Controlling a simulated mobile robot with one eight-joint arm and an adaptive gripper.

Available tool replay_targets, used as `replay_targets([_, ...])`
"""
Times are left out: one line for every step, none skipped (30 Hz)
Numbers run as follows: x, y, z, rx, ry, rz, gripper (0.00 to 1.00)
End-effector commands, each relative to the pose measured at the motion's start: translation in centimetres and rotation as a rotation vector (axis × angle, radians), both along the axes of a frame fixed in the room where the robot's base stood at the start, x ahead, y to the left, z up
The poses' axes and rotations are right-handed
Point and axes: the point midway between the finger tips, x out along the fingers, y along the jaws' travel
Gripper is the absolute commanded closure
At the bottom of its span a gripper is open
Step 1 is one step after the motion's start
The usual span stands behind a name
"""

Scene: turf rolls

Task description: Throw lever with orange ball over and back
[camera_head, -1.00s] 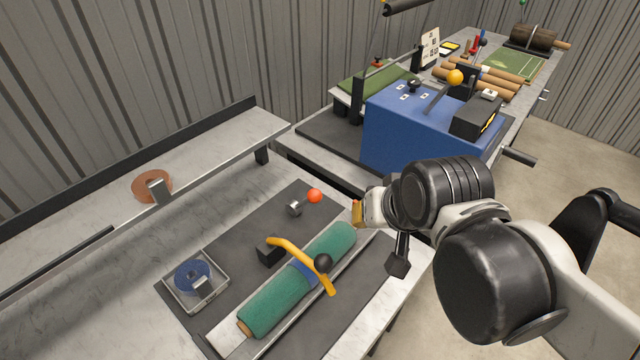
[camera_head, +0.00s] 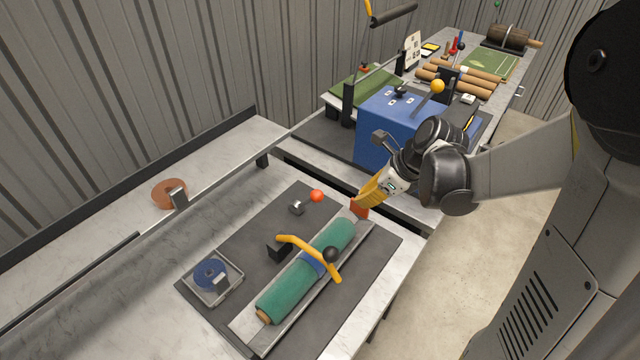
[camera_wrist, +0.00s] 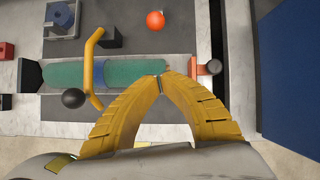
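A small orange-red ball (camera_head: 316,196) sits on a short grey metal fitting on the near bench's dark mat; the ball also shows at the top of the wrist view (camera_wrist: 155,20). A yellow-orange ball (camera_head: 437,86) tops a dark lever at the blue box (camera_head: 385,130) farther back. My gripper (camera_wrist: 160,80) has yellow fingers whose tips meet, with nothing seen between them. In the head view my gripper (camera_head: 358,202) is to the right of the orange-red ball, apart from it, near the far end of the green turf roll (camera_head: 335,236).
A yellow curved arm with a black knob (camera_head: 331,254) crosses the turf roll. A red-orange piece (camera_wrist: 194,70) stands by the roll's end, close to my fingers. A blue spool tray (camera_head: 225,288) is at left. Brown rolls (camera_head: 460,80) lie on the back bench.

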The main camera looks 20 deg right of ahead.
Motion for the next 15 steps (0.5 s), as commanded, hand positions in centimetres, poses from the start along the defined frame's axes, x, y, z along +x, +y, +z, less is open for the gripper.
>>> replay_targets([0.0, 0.0, 0.0, 0.004, 0.002, -0.005, 1.0])
replay_targets([0.0, 0.0, 0.0, 0.004, 0.002, -0.006, 1.0])
replay_targets([0.0, 0.0, 0.0, 0.004, 0.002, -0.006, 1.0])
replay_targets([0.0, 0.0, 0.0, 0.004, 0.002, -0.006, 1.0])
replay_targets([0.0, 0.0, 0.0, 0.004, 0.002, -0.005, 1.0])
replay_targets([0.0, 0.0, 0.0, 0.004, 0.002, -0.005, 1.0])
replay_targets([0.0, 0.0, 0.0, 0.003, 0.002, -0.004, 1.0])
replay_targets([0.0, 0.0, 0.0, 0.003, 0.001, -0.004, 1.0])
replay_targets([0.0, 0.0, -0.1, 0.002, 0.001, -0.003, 1.0])
replay_targets([0.1, 0.0, -0.1, 0.002, 0.001, -0.003, 1.0])
replay_targets([0.1, 0.1, -0.3, 0.002, 0.002, -0.003, 1.0])
replay_targets([0.2, 0.2, -0.5, 0.002, 0.002, -0.002, 1.0])
replay_targets([0.3, 0.3, -0.7, 0.002, 0.002, -0.002, 1.0])
replay_targets([0.5, 0.4, -1.1, 0.002, 0.002, -0.002, 1.0])
replay_targets([0.7, 0.6, -1.6, 0.001, 0.001, -0.001, 1.0])
